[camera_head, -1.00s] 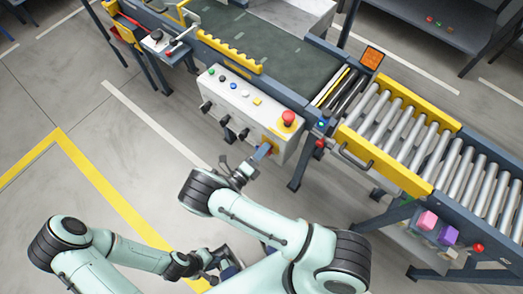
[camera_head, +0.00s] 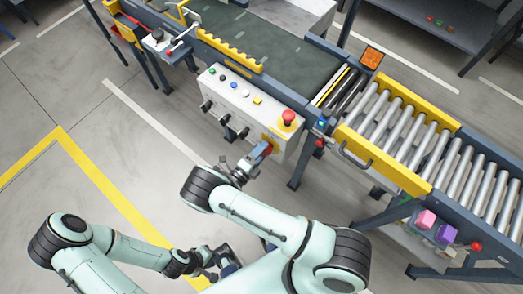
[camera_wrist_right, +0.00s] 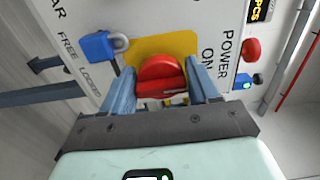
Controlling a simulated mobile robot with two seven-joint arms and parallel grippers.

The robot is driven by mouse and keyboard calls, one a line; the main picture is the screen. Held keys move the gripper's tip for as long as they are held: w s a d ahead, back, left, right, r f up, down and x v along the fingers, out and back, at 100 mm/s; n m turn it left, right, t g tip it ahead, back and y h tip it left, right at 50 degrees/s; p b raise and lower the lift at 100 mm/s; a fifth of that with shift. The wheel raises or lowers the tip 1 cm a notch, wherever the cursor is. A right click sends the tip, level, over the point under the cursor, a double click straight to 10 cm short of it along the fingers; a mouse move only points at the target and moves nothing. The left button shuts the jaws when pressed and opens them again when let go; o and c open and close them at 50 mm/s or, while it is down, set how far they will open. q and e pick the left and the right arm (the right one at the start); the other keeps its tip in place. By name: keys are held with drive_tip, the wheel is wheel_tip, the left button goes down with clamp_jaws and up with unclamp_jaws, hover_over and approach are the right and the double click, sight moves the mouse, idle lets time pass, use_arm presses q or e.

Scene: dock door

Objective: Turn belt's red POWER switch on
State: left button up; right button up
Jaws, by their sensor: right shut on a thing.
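The red POWER switch (camera_wrist_right: 161,73) sits on a yellow plate (camera_wrist_right: 188,44) on the white control box (camera_head: 243,95). In the right wrist view it is a round red knob with a raised grip bar, lying between the two blue-grey fingers. My right gripper (camera_wrist_right: 160,80) is shut on this switch; in the head view the gripper (camera_head: 262,150) reaches the box's lower right front, and its hand hides most of the switch. "POWER" and "ON" are printed to the right of the plate. My left gripper (camera_head: 222,258) hangs low, away from the box; its jaws are too small to read.
A blue padlock (camera_wrist_right: 100,46) is just left of the plate. A red mushroom button (camera_head: 288,118) and several small buttons are on the box top. The belt (camera_head: 280,55) runs behind; a roller conveyor (camera_head: 430,140) stands right. Floor at left is clear.

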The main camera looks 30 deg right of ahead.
drive_tip(key=o, duration=1)
drive_tip(key=shift+c, duration=0.2)
drive_tip(key=shift+a, duration=0.1)
drive_tip(key=b+v, duration=0.1)
drive_tip(key=v, duration=1.2)
drive_tip(key=shift+s+a, duration=0.1)
